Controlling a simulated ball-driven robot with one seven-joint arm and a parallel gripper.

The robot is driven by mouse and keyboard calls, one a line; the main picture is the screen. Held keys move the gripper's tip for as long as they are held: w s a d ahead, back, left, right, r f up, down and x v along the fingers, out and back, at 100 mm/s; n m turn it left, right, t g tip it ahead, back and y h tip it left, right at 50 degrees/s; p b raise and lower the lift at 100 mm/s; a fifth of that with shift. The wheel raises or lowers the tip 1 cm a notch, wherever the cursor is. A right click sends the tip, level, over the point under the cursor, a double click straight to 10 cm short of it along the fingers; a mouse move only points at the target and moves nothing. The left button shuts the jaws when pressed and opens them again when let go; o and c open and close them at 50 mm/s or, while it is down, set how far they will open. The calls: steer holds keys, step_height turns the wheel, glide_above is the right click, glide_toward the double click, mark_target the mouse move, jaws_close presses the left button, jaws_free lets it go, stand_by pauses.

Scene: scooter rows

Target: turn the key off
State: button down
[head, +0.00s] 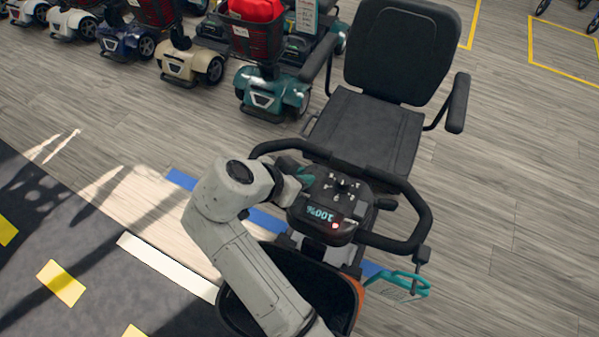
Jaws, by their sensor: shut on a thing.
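The mobility scooter's dark control console (338,200) sits in the middle of the head view, inside a black loop handlebar (420,208). Its display (320,214) is lit and reads 100%, upside down to me. A red light (335,226) glows beside it. My gripper (303,178) is at the console's far left edge, reached by my pale arm from below. It is shut on the key, which is mostly hidden by the fingers. A small teal patch shows at the fingertips; I cannot tell whether it is key or finger. The key's turn angle cannot be made out.
The scooter's black seat (367,130) is behind the console and a black front basket (350,285) is below it. Other scooters (190,62) stand in a row at the upper left. Floor at the right is clear.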

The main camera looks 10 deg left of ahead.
steer(key=n+t+y+p, duration=0.1)
steer(key=n+y, duration=0.1)
steer(key=d+n+t+y+p, duration=0.1)
steer(key=n+y, duration=0.1)
steer(key=n, duration=0.1)
steer(key=shift+s+r, duration=0.15)
steer(key=shift+r, duration=0.05)
steer(key=shift+d+n+y+p, duration=0.15)
steer(key=shift+n+y+p, duration=1.2)
steer(key=shift+n+y, duration=0.7)
steer(key=shift+f, duration=0.1)
steer(key=c, duration=1.1)
jaws_free()
steer(key=shift+f, duration=0.1)
steer(key=b+v, duration=0.1)
steer(key=v, duration=0.9)
steer(key=shift+s+d+r, duration=0.25)
